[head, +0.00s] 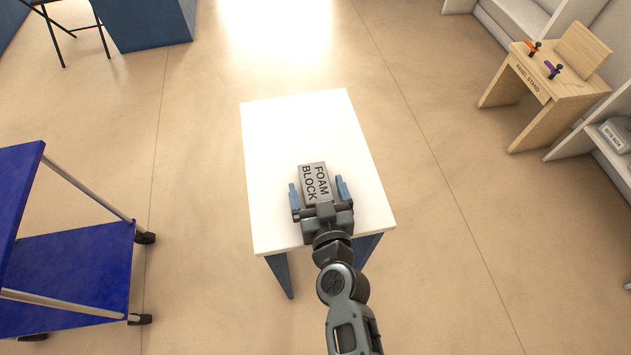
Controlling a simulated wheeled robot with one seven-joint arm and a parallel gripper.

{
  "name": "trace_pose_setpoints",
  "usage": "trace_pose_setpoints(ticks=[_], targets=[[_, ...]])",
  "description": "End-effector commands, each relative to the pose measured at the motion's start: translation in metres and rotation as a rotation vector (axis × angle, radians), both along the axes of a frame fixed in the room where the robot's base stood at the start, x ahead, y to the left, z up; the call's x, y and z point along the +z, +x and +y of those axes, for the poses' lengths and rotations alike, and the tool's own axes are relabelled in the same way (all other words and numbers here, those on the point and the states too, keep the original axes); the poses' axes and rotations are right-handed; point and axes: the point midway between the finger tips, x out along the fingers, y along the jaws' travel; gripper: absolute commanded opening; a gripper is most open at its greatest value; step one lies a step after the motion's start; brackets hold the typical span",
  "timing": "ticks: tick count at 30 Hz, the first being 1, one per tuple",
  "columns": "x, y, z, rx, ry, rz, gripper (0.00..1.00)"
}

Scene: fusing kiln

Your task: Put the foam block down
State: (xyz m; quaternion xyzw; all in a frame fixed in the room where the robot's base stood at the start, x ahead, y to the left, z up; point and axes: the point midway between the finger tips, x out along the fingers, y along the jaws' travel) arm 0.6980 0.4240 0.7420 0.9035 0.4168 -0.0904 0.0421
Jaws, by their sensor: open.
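The foam block (315,184) is a grey block with dark lettering on its top. It appears to rest on the white table (300,125), near the table's front right part. My gripper (319,190) is open, with one blue-grey finger on each side of the block. A gap shows between the block and the right finger; the left finger is also slightly apart from it. The near end of the block is hidden by my gripper's body. From this one view I cannot tell exactly how high the fingers are above the tabletop.
The rest of the white tabletop is clear. A blue cart (70,275) stands at the left. A wooden panel stand (535,88) with orange and purple clamps is at the upper right, beside pale shelves (600,145). The floor between is free.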

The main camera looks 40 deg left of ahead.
Motion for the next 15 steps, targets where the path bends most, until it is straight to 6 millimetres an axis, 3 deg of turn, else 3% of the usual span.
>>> trace_pose_setpoints(ticks=[9, 15], targets=[[-0.0013, 0.0032, 0.0038, 0.0, 0.001, 0.001, 0.93], [-0.0014, 0.0031, 0.0036, 0.0, 0.001, 0.001, 0.74]])
